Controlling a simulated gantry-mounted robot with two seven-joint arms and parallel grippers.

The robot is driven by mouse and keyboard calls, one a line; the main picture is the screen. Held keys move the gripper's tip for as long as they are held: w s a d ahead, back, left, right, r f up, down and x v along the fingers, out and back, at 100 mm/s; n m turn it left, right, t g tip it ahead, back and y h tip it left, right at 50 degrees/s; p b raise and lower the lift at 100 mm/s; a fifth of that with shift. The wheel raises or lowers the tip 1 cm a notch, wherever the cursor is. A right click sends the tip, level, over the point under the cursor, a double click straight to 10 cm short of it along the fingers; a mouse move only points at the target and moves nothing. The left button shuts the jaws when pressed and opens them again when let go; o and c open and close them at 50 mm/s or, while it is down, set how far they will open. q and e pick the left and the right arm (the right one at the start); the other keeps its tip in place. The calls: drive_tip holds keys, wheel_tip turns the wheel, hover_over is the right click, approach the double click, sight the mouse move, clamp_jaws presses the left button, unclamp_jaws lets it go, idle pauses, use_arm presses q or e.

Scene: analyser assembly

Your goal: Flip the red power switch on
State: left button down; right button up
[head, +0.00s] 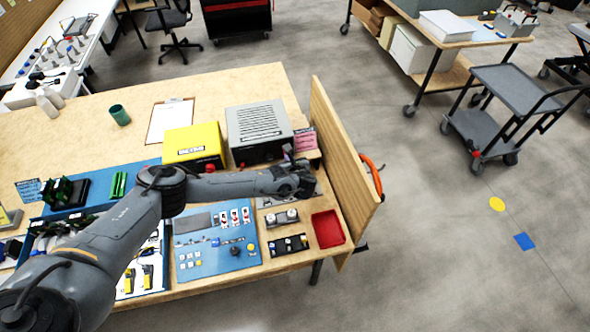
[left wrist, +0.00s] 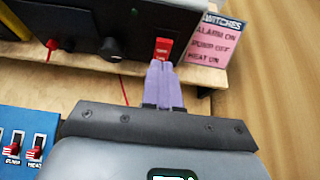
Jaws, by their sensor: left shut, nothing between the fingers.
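The red power switch (left wrist: 163,48) is on the dark front of the grey box, next to a black knob (left wrist: 110,48). The grey box (head: 259,124) stands at the back right of the bench in the head view. My left gripper (head: 287,150) is at that front, its purple fingers together and empty. In the left wrist view the fingertips (left wrist: 160,66) are right at the lower edge of the switch. I cannot tell whether they touch it. The switch is hidden in the head view, and its on or off position is unclear. My right gripper is not in view.
A pink note (left wrist: 214,40) reading alarm on, pump off, heat on is right of the switch. A yellow box (head: 194,143) stands left of the grey box. Small red switches (head: 234,216) sit on a blue panel below my arm. A wooden side wall (head: 335,150) bounds the right.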

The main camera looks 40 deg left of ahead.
use_arm(q)
drive_tip(key=v, duration=1.1)
drive_tip(key=shift+s+d+p, duration=0.3)
drive_tip(key=shift+d, duration=0.05)
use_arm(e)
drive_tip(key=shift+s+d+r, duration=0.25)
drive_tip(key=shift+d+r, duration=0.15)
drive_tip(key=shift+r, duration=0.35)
use_arm(q)
drive_tip(key=shift+f, duration=0.15)
